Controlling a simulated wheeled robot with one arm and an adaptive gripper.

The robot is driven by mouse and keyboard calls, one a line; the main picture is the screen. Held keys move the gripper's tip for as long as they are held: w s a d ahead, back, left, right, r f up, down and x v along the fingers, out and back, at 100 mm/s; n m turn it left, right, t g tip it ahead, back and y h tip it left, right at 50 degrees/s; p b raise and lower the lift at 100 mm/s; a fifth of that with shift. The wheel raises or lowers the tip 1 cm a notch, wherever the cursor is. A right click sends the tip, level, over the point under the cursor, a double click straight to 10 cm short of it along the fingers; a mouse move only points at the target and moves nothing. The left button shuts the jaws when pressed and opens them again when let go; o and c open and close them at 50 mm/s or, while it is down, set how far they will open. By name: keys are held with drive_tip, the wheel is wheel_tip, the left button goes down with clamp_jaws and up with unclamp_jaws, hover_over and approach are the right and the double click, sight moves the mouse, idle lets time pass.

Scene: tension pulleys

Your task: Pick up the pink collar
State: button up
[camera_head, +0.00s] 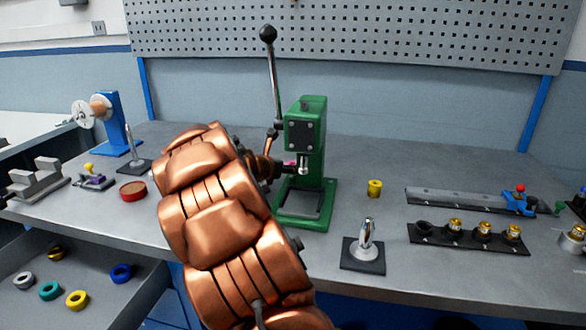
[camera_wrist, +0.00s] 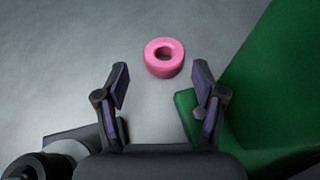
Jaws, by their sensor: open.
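The pink collar (camera_wrist: 164,58) is a thick ring with a hole in its middle. In the wrist view it lies on the grey bench top at upper centre, beside the green press base (camera_wrist: 186,108). My gripper (camera_wrist: 160,84) is open and empty, its two fingers spread wide. In that picture the collar appears just beyond the fingertips, between their lines, apart from both. In the head view my copper-coloured arm covers much of the area left of the green press (camera_head: 305,135), and I cannot make out the collar or the fingers clearly there.
The green press, with its tall lever (camera_head: 272,75), stands close on the right of my gripper. A chrome post on a dark base (camera_head: 362,265), a yellow collar (camera_head: 374,188) and a black rack with brass parts (camera_head: 468,240) lie to the right. An open drawer (camera_head: 100,270) holds several coloured rings.

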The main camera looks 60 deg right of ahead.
drive_tip(key=shift+x, duration=1.9)
drive_tip(key=shift+c, duration=0.3)
drive_tip(key=c, duration=1)
drive_tip(key=shift+r, duration=0.15)
